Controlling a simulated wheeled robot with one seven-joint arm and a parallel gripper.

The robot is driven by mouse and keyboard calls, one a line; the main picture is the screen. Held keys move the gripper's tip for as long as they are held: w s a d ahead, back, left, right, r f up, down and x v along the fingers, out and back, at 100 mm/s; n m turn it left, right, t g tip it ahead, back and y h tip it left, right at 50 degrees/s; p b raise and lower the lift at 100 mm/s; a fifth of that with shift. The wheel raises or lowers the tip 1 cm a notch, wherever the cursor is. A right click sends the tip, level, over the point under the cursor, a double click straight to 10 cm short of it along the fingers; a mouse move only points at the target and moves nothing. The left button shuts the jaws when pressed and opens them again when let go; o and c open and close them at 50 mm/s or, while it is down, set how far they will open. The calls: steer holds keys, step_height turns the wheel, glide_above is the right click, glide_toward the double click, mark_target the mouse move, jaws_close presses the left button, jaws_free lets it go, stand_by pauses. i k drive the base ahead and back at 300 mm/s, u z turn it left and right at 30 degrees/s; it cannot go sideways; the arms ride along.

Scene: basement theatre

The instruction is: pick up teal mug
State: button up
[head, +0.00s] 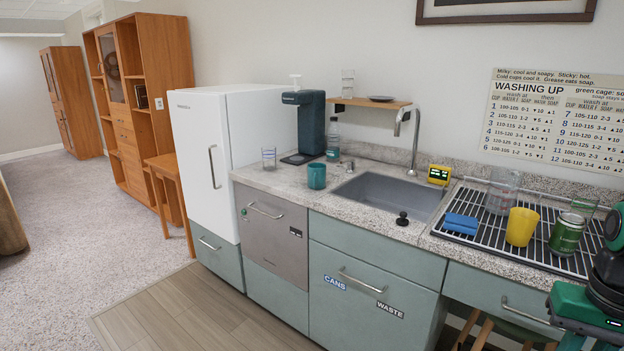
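The teal mug (316,176) stands upright on the speckled countertop (270,182), left of the sink and just in front of the dark teal drinks machine. Nothing covers it from this side. Its handle is hard to make out. Part of my arm shows at the lower right edge, far from the mug. My gripper's fingers are not in view.
A clear glass (268,158) stands left of the mug, the drinks machine (306,122) and a bottle (333,139) behind it. The sink (388,195) lies to the right. The drying rack (485,222) holds a yellow cup (521,227) and green can (566,234). Floor is open at left.

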mark_target(316, 170)
steer(key=z, duration=0.05)
steer(key=i, duration=0.65)
steer(key=u, duration=1.95)
steer(key=i, duration=2.1)
steer(key=z, duration=3.05)
